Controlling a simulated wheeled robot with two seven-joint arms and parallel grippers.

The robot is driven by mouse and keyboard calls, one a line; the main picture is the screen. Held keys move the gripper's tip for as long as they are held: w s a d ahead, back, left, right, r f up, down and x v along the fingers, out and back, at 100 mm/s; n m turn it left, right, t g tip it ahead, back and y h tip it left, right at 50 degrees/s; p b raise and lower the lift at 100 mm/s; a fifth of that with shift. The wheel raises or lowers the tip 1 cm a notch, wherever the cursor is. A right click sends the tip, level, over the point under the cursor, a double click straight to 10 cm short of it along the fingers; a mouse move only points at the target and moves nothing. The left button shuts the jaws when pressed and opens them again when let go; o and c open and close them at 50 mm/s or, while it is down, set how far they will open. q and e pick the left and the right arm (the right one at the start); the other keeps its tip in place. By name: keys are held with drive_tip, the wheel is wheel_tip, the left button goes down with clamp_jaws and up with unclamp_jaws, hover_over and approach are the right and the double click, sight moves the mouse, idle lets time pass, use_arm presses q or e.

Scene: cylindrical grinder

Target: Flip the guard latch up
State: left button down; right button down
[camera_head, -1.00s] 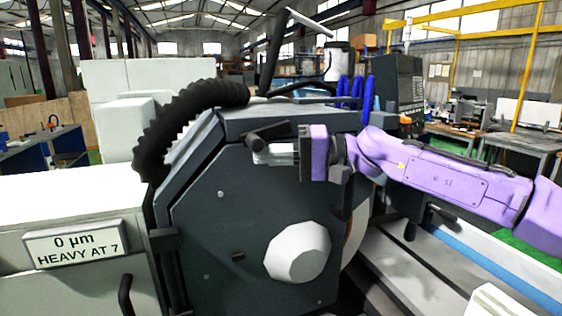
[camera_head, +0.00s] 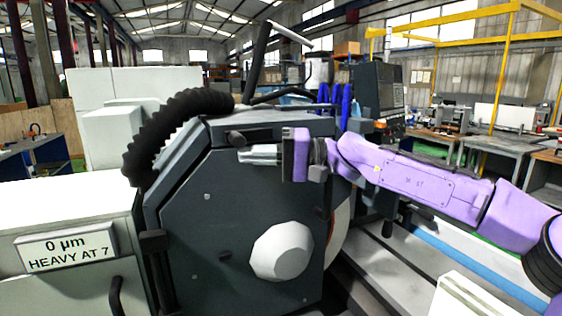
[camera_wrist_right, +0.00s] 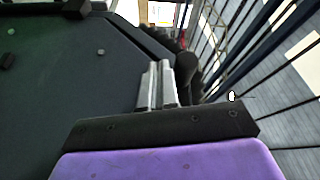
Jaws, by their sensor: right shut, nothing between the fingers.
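The guard latch (camera_head: 237,138) looks like a short dark bar with a rounded end, at the upper part of the dark grey guard (camera_head: 215,220). My right gripper (camera_head: 242,154) is shut and empty, its silver fingers just below and right of the latch's rounded end. The latch's far part is hard to make out against the guard. My left gripper is out of view.
A black corrugated hose (camera_head: 180,115) arches over the guard's left side. A white faceted knob (camera_head: 282,251) sticks out of the guard's face below my gripper. A sign reading "0 µm HEAVY AT 7" (camera_head: 66,247) stands at left. Blue hoses (camera_head: 335,105) rise behind my right arm.

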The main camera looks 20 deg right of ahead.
drive_tip(key=p+v, duration=0.2)
drive_tip(key=v, duration=0.8)
drive_tip(key=shift+d, duration=0.25)
drive_tip(key=shift+s, duration=0.1)
